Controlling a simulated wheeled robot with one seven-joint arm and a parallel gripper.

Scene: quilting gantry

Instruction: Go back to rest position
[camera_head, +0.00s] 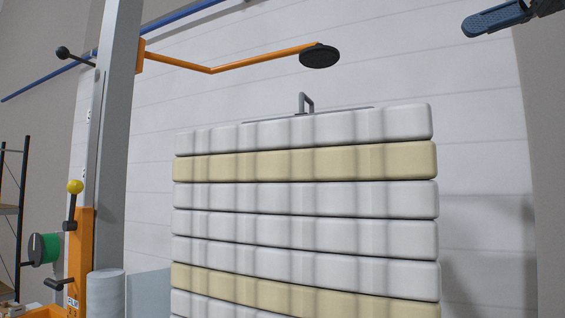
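My gripper (484,22) shows at the upper right edge, with blue fingers pointing left and a dark part behind them. It is up in the air, to the right of and above the padded stack (305,196), and apart from it. Only part of the gripper is in frame. I cannot tell whether its fingers are apart, and I see nothing held in it.
The tall stack of white and cream layers fills the middle, with a grey handle (306,102) on top. Above it, an orange arm (240,63) carrying a black disc (319,56) reaches from a grey column (117,130). A yellow-knobbed lever (75,187) and green spool (45,248) stand left.

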